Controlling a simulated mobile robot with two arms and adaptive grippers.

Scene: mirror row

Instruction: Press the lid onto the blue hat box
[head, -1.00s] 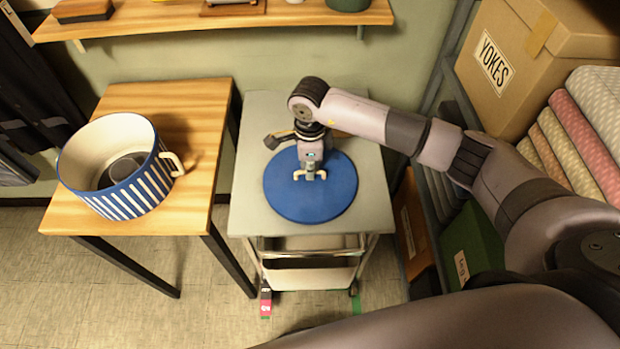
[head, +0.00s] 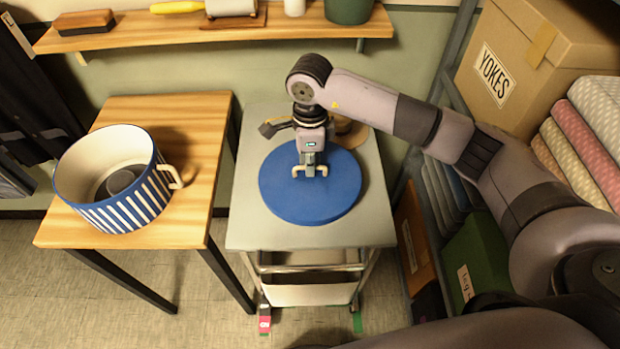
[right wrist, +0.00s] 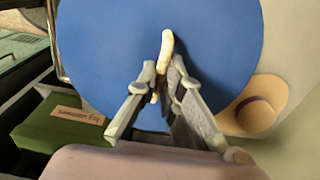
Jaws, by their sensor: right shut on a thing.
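The lid is a flat round blue disc (head: 310,205) with a small cream handle, over the grey cart top. My right gripper (head: 310,172) points down and is shut on the handle; the right wrist view shows its fingers (right wrist: 162,85) around the cream handle (right wrist: 166,48). The lid looks level and slightly raised, but the gap under it is hidden. The blue hat box (head: 125,205), striped blue and white with a cream side handle, stands open and upright on the wooden table to the left. A dark grey thing (head: 120,182) lies inside it. My left gripper is not in view.
A gap separates the wooden table (head: 205,165) from the grey cart (head: 245,225). A tan hat (right wrist: 257,108) lies on the cart behind the lid. A wall shelf (head: 150,33) runs along the back. A rack with a carton (head: 545,60) and fabric rolls (head: 590,130) stands at right.

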